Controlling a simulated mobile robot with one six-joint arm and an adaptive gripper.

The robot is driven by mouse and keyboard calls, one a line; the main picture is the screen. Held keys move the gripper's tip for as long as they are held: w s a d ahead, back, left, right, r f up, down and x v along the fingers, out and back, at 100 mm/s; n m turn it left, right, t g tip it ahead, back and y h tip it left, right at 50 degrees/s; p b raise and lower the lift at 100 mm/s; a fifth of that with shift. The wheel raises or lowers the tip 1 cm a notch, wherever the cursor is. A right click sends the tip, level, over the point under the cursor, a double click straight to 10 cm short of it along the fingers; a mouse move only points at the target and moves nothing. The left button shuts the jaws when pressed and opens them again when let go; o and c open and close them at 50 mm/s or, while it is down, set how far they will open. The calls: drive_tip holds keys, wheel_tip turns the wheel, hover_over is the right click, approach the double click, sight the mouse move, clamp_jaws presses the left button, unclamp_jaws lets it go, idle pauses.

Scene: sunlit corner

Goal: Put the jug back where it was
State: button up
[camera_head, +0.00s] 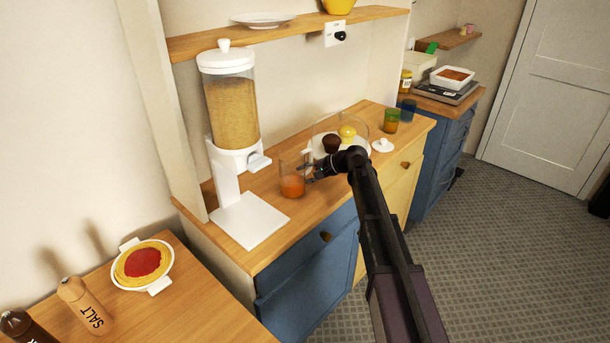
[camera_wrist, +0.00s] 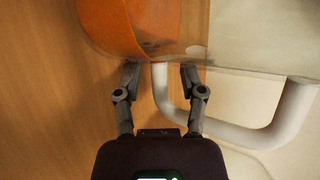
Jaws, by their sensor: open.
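The jug (camera_head: 292,186) is clear, with orange liquid in its lower part, and stands upright on the wooden counter beside the cereal dispenser. In the wrist view the jug (camera_wrist: 140,25) fills the top, and its pale curved handle (camera_wrist: 220,132) runs off to the right. My gripper (camera_head: 309,173) reaches the jug from the right in the head view. In the wrist view my gripper (camera_wrist: 160,76) is open, with one end of the handle between its fingertips. Whether the fingers touch the handle or jug is unclear.
The white dispenser (camera_head: 232,140) stands close on the jug's left. A dark muffin and a yellow item (camera_head: 347,132) sit behind my gripper, with a white lid (camera_head: 383,146) and green glass (camera_head: 391,120) to the right. A shelf (camera_head: 290,33) hangs above.

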drive_tip(key=shift+r, duration=0.15)
drive_tip(key=shift+s+d+r+p, duration=0.1)
drive_tip(key=shift+d+r+p, duration=0.3)
drive_tip(key=shift+p, duration=0.1)
drive_tip(key=p+v, duration=0.5)
drive_tip(key=v, duration=0.4)
drive_tip(key=shift+d+r, duration=0.1)
drive_tip(key=shift+d, duration=0.1)
drive_tip(key=shift+s+d+r, duration=0.15)
drive_tip(key=shift+d+r, duration=0.1)
drive_tip(key=shift+d, duration=0.45)
drive_tip(key=shift+s, duration=0.1)
drive_tip(key=s+d+f+n+h, duration=0.1)
drive_tip(key=s+d+f+h, duration=0.2)
drive_tip(key=s, duration=0.6)
drive_tip(key=s+d+f+n+g+h, duration=0.1)
drive_tip(key=s+d+f+n+h, duration=0.1)
drive_tip(key=s+d, duration=0.4)
drive_tip(key=s+d+f+n+g+h, duration=0.1)
drive_tip(key=s+d+f+h, duration=0.3)
drive_tip(key=s, duration=0.9)
drive_tip(key=n+h, duration=0.1)
drive_tip(key=h, duration=0.1)
drive_tip(key=shift+s+d+h, duration=0.3)
drive_tip(key=shift+s, duration=0.1)
